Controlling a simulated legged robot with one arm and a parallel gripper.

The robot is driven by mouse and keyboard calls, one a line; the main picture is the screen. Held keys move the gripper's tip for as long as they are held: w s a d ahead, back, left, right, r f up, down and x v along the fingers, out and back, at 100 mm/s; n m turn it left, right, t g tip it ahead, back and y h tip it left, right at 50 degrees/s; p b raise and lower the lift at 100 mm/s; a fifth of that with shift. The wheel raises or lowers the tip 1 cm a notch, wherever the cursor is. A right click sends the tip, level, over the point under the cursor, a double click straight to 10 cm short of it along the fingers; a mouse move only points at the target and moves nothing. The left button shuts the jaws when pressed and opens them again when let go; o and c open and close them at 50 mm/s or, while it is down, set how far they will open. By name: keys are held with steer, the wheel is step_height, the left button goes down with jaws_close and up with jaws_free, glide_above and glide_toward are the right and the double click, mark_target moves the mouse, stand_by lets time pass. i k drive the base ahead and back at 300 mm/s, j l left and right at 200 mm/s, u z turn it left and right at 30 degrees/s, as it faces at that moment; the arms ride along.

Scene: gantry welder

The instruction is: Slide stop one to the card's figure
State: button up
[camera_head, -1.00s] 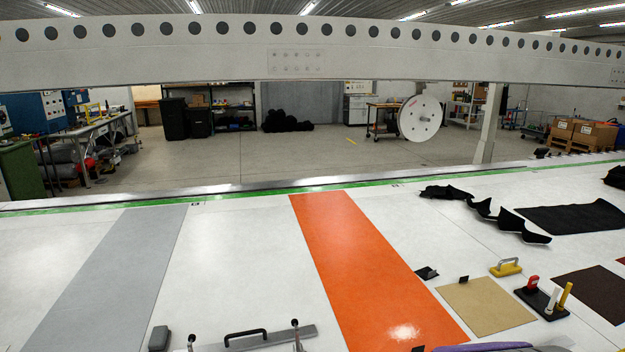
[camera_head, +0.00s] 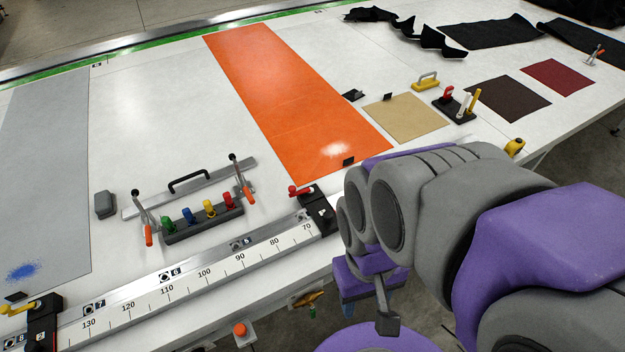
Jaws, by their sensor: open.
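A ruler rail (camera_head: 190,284) runs along the table's front edge, with printed numbers from 70 at the right to 130 towards the left. A black stop with a red handle (camera_head: 317,207) sits on it at the right end, by the 70. A black stop with a yellow handle (camera_head: 43,318) sits at the left, beyond 130. I cannot make out a card with a figure. My gripper (camera_head: 372,308) is open and seems empty, right of and nearer than the red-handled stop, by the table's front edge. My arm partly hides it.
A clamp bar (camera_head: 190,190) and a rack of coloured clips (camera_head: 203,219) lie behind the rail. An orange strip (camera_head: 290,95) and a grey strip (camera_head: 45,160) cross the white table.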

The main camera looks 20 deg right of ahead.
mark_target(319, 208)
steer(key=j+u, duration=0.15)
steer(key=u, duration=1.5)
steer(key=i+j+u, duration=0.1)
steer(key=j, duration=0.3)
steer(key=i+j+u, duration=0.1)
steer(key=i+j, duration=0.15)
steer(key=i+j+u, duration=0.1)
steer(key=j, duration=0.35)
steer(key=z, duration=2.85)
steer(key=i+l+u, duration=0.15)
steer(key=i+l, duration=0.05)
steer(key=l, duration=0.1)
